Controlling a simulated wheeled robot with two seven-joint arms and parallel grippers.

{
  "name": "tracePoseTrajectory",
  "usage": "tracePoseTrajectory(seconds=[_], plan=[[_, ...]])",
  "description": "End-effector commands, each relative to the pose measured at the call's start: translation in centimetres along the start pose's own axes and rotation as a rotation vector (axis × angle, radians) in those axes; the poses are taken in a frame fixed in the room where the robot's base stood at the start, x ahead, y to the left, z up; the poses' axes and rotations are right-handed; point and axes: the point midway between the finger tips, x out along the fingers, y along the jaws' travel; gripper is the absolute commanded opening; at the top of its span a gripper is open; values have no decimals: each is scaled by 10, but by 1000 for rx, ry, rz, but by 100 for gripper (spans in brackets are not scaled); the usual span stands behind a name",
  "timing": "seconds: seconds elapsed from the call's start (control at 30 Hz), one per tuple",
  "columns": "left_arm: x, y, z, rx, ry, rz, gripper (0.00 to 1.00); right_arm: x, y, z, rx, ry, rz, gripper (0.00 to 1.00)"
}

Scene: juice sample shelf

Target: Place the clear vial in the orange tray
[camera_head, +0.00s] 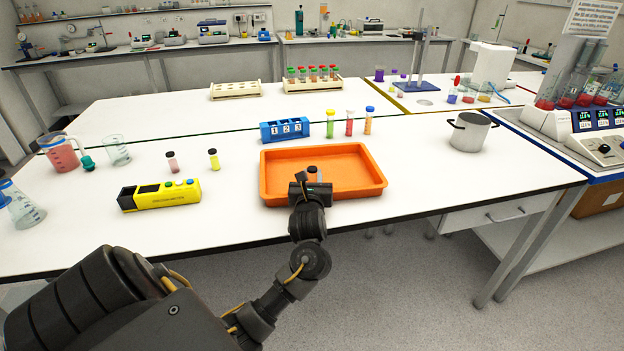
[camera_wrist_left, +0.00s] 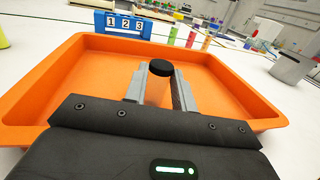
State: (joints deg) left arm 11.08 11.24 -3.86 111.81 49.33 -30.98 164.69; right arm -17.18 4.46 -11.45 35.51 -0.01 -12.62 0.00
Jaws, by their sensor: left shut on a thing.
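The orange tray (camera_head: 352,163) lies on the white table near its front edge. It also fills much of the left wrist view (camera_wrist_left: 52,82). My left gripper (camera_head: 313,181) is over the tray, a little left of its middle. It is shut on the clear vial (camera_wrist_left: 158,92), which has a black cap and stands upright between the fingers. The orange of the tray shows through the vial. In the head view the vial's cap (camera_head: 312,169) shows just above the gripper. The vial's lower end is hidden, so I cannot tell whether it touches the tray floor. My right gripper is not in view.
A blue numbered rack (camera_head: 284,130) stands behind the tray, with several coloured vials to its right. A yellow device (camera_head: 160,195) and two small vials are left of the tray. A metal pot (camera_head: 470,132) stands at the right.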

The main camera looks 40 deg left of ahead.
Motion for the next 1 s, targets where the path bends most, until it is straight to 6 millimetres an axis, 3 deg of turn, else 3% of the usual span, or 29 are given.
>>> tracePoseTrajectory(seconds=[0.33, 0.37, 0.5, 0.87, 1.0], plan=[[0, 0, -4, -1, -1, -1, 4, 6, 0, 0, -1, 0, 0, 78], [0, 0, -3, 0, 0, -1, 30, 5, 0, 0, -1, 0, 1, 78], [0, 0, -2, 0, 0, -1, 48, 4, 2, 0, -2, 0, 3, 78], [0, 0, 2, 1, 0, 0, 48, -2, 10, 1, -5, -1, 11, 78], [-19, -1, -2, -5, 2, -3, 48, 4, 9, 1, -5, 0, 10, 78]])
